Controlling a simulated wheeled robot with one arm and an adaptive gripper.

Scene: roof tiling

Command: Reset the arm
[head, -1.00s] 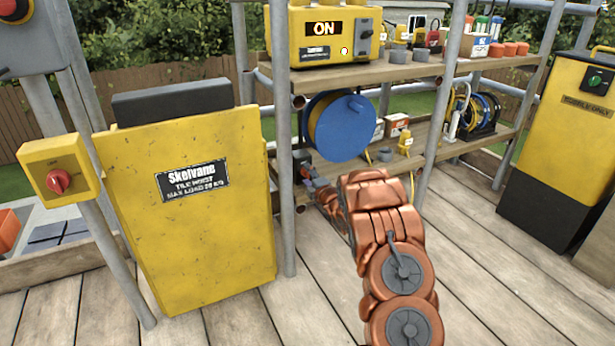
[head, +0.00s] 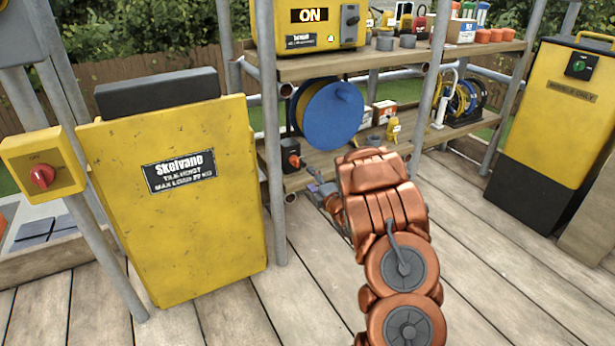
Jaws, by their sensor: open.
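My copper-coloured arm (head: 385,230) reaches from the lower right towards the shelf unit. My gripper (head: 313,189) is small in the head view, low beside the lower shelf, and partly hidden behind my arm. It is open, and I see nothing held in it. It sits a little below and to the right of a small orange-and-black device (head: 290,155) at the shelf's left end, with a gap between them.
A yellow tile hoist (head: 175,230) and a red-knobbed switch box (head: 42,175) stand at left. A yellow box (head: 310,25) showing "ON" is on the upper shelf, above a blue reel (head: 333,115). A yellow-and-black bin (head: 550,130) stands at right. Plank floor between is clear.

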